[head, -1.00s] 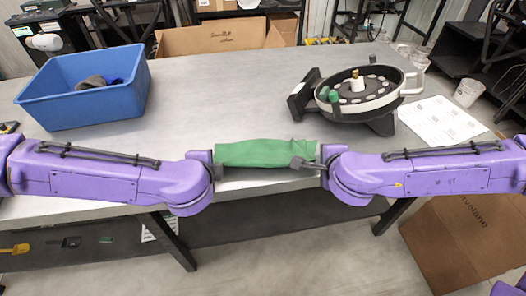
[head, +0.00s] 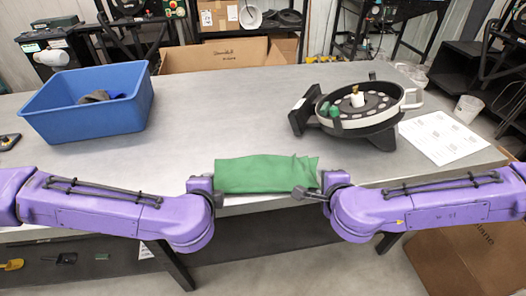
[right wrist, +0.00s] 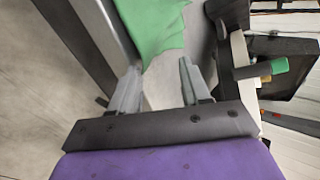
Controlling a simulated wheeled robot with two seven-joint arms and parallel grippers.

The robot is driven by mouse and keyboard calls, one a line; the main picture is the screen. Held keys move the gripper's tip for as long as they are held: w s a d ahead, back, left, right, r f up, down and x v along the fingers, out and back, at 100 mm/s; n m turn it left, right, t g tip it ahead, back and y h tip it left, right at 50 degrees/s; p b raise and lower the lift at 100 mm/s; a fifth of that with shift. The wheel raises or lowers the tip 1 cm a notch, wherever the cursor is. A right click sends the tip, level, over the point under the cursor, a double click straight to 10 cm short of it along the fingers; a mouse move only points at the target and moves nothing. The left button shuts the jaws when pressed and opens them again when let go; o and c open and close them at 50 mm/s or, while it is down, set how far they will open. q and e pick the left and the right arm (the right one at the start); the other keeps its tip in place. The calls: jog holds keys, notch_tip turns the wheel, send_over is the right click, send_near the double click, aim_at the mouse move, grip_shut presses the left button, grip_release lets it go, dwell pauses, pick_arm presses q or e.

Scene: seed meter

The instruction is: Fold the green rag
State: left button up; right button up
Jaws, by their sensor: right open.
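The green rag (head: 262,174) lies on the table near its front edge, between my two arms. It looks like a fairly flat rectangle with an uneven right end where layers seem to overlap. My right gripper (head: 306,194) is at the rag's lower right corner. In the right wrist view, the open jaws (right wrist: 160,84) have nothing between them, and the rag (right wrist: 155,25) shows just beyond the fingertips. My left gripper (head: 208,190) is by the rag's left edge. Its fingers are mostly hidden, so I cannot tell whether it holds the rag.
A blue bin (head: 90,108) with dark cloth-like items stands at the left. A round seed meter (head: 362,108) stands at the back right, beside a white paper sheet (head: 442,137). The middle of the grey table (head: 225,105) is clear. Cardboard boxes are beyond and below the table.

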pick_arm(q)
jog(key=shift+r, duration=0.2)
notch_tip(320, 180, up, 9)
jog(key=s, duration=0.2)
jog(key=shift+f, duration=0.2)
pick_arm(e)
notch_tip(320, 180, up, 9)
jog(key=s, duration=0.2)
